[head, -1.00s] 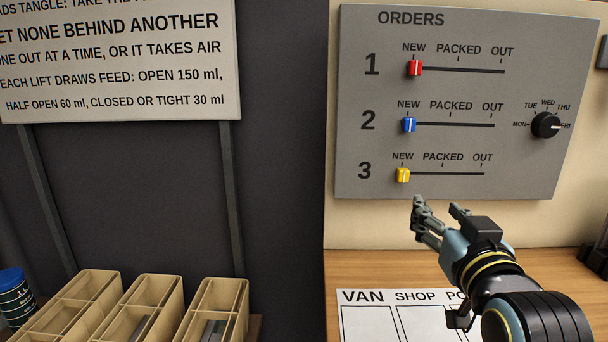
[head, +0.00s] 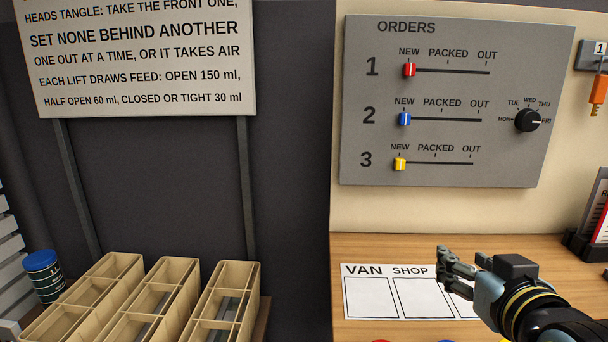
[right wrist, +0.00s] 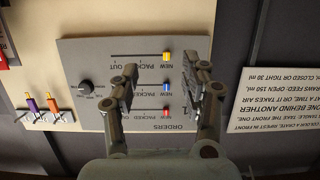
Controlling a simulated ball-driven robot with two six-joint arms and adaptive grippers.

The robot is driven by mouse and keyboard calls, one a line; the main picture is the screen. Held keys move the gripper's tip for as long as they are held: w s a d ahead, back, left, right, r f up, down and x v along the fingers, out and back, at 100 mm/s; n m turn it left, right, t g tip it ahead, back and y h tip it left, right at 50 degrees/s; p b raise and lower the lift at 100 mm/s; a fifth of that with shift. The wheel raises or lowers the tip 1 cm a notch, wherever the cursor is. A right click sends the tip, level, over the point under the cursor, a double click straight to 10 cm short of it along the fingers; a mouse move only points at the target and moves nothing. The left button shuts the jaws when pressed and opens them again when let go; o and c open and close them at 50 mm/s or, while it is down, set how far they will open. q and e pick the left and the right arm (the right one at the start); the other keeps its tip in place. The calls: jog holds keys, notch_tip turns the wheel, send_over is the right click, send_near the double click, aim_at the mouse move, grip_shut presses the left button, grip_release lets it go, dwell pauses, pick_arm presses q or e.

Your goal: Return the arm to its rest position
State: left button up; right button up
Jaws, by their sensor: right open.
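My right gripper (head: 466,268) is open and empty at the lower right of the head view, in front of the wooden counter and over the right part of the white VAN/SHOP sheet. In the right wrist view its two fingers (right wrist: 160,90) stand apart, with the grey ORDERS board (right wrist: 70,60) behind them and nothing between them. In the head view the ORDERS board (head: 530,60) is above the gripper, apart from it. Its red (head: 410,70), blue (head: 404,119) and yellow (head: 399,164) sliders are all at NEW. The dial (head: 527,120) points to FRI. My left gripper is not in view.
The VAN/SHOP sheet (head: 370,300) lies on the wooden counter (head: 350,250). Beige compartment crates (head: 250,300) and a blue-lidded tin (head: 42,275) stand at lower left. An orange-tagged key (head: 599,90) hangs at the right. A dark holder (head: 582,245) stands on the counter's right.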

jog(key=s+d+f+g, duration=0.1)
jog(key=s+f+g, duration=0.25)
jog(key=s, duration=0.45)
jog(key=s+d+f+n+g, duration=0.15)
jog(key=s+g, duration=0.25)
jog(key=s, duration=0.5)
jog(key=s+d+f+g, duration=0.1)
jog(key=s+f+g, duration=0.3)
jog(key=s, duration=0.4)
jog(key=s+d+f+g+b, duration=0.1)
jog(key=s+f, duration=0.1)
jog(key=f, duration=1.4)
jog(key=s+d+f+b, duration=0.2)
jog(key=f, duration=1.3)
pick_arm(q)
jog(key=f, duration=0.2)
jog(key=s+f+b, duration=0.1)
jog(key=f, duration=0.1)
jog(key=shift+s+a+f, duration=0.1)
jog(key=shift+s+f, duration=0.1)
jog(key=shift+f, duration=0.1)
pick_arm(e)
jog(key=s+f+g, duration=0.1)
jog(key=s+f, duration=1.4)
jog(key=s, duration=0.2)
jog(key=shift+d+f+m, duration=0.35)
jog(key=shift+g, duration=0.25)
